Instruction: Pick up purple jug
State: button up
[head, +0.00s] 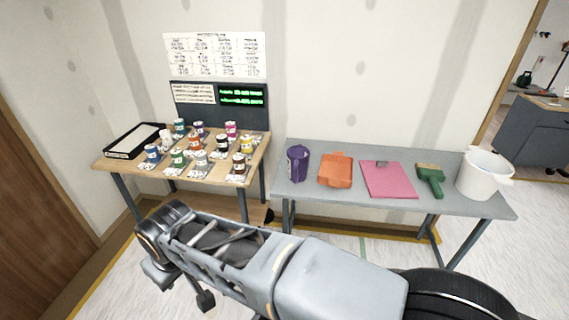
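The purple jug (297,163) stands upright near the left end of the grey table (458,204). Its handle appears to be on its right side. Nothing touches it in this view. My arm stretches across the lower part of the head view, in front of both tables and apart from the jug. I cannot make out my gripper's fingers in this view.
A wooden table (256,156) with several small cans stands at left, a gap between the tables.

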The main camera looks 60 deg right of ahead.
aim_at(298, 155)
jog(key=z, duration=0.35)
jog(key=i, duration=0.75)
jog(key=z, duration=1.1)
jog(key=i, duration=0.55)
jog(key=z, duration=0.5)
